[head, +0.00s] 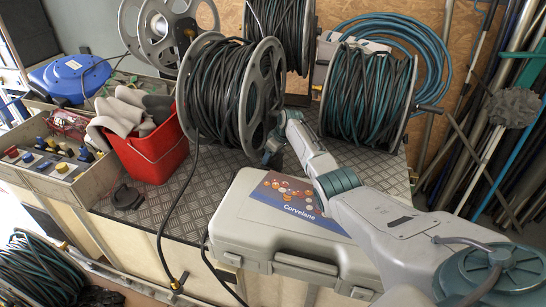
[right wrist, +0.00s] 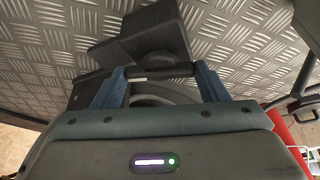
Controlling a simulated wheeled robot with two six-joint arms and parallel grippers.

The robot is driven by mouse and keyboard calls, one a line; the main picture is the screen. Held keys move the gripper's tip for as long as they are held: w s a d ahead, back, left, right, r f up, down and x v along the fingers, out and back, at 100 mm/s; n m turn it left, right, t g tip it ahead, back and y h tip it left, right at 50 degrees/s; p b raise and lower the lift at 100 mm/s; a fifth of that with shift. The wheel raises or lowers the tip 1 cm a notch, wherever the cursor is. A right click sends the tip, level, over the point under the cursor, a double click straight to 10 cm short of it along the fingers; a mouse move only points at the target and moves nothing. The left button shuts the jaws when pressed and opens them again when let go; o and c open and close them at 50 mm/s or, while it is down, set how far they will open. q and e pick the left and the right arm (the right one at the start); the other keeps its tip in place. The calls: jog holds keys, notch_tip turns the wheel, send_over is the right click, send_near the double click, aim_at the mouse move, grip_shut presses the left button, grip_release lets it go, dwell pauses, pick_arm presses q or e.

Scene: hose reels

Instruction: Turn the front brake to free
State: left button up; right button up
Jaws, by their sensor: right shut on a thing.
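The front reel (head: 222,92) carries dark green and black hose between grey flanges and stands on the tread-plate bench top. My right gripper (head: 272,146) is at the lower right side of this reel, beside its near flange. In the right wrist view, my right gripper (right wrist: 162,82) has its two blue fingers on either side of a dark part, which I take for the front brake (right wrist: 160,70). The gripper is shut on it. A dark block of the reel stand (right wrist: 140,38) lies just beyond. The brake's setting cannot be read. My left gripper is not in view.
A grey case labelled Corvelane (head: 240,215) lies in front of the reel, below my right arm. A red bin (head: 155,155) with grey gloves stands to the left. Another hose reel (head: 365,95) stands behind on the right. Bare tread plate (head: 205,190) shows left of the case.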

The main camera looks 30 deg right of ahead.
dwell(0.5)
jog(key=o, duration=0.9)
jog(key=shift+c, duration=0.2)
jog(key=shift+o, duration=0.7)
